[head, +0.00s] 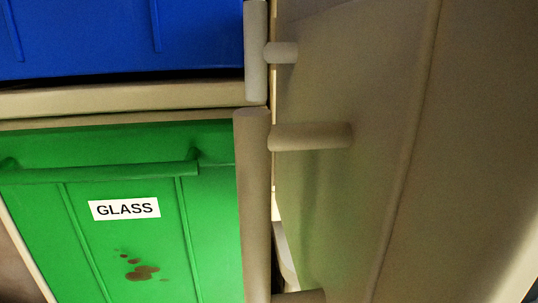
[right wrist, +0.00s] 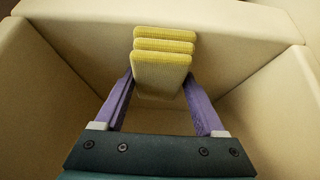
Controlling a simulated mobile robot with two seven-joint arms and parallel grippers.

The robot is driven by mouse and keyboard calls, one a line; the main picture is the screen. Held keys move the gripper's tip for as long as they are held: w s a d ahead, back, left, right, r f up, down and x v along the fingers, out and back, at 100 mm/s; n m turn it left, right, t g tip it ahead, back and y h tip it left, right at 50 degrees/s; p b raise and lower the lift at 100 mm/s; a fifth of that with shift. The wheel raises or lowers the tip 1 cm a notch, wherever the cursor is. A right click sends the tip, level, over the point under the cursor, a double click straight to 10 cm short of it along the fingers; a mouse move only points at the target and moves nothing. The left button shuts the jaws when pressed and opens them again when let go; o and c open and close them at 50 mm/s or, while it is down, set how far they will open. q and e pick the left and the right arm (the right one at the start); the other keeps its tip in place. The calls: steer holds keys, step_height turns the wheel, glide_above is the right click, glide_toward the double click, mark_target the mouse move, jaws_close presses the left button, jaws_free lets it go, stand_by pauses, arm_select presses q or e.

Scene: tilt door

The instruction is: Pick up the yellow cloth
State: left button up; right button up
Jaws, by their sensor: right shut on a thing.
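The yellow cloth (right wrist: 161,65) shows in the right wrist view as a stack of ribbed yellow folds with a paler front face. My right gripper (right wrist: 158,88) has its two purple fingers on either side of the cloth and is shut on it. The cloth and fingers are inside a beige open box or compartment (right wrist: 70,60), near its back wall. Whether the cloth touches the bottom cannot be told. The head view shows neither the cloth nor a gripper. My left gripper is not in view.
In the head view, a green door (head: 50,220) labelled GLASS is at the left, below a blue panel (head: 100,40). A beige panel with bar handles (head: 253,200) fills the right. The compartment's side walls (right wrist: 285,95) stand close around my right gripper.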

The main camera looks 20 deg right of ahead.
steer(key=shift+s+r+p, duration=0.15)
steer(key=shift+r+p, duration=0.2)
steer(key=shift+r, duration=0.05)
step_height(320, 180, up, 7)
steer(key=p, duration=0.3)
steer(key=shift+f, duration=0.1)
steer(key=s+a+p, duration=0.2)
steer(key=s, duration=0.7)
steer(key=s+a+p, duration=0.2)
steer(key=s, duration=0.8)
steer(key=shift+a+f+p, duration=0.3)
steer(key=shift+p, duration=0.05)
steer(key=shift+s, duration=0.1)
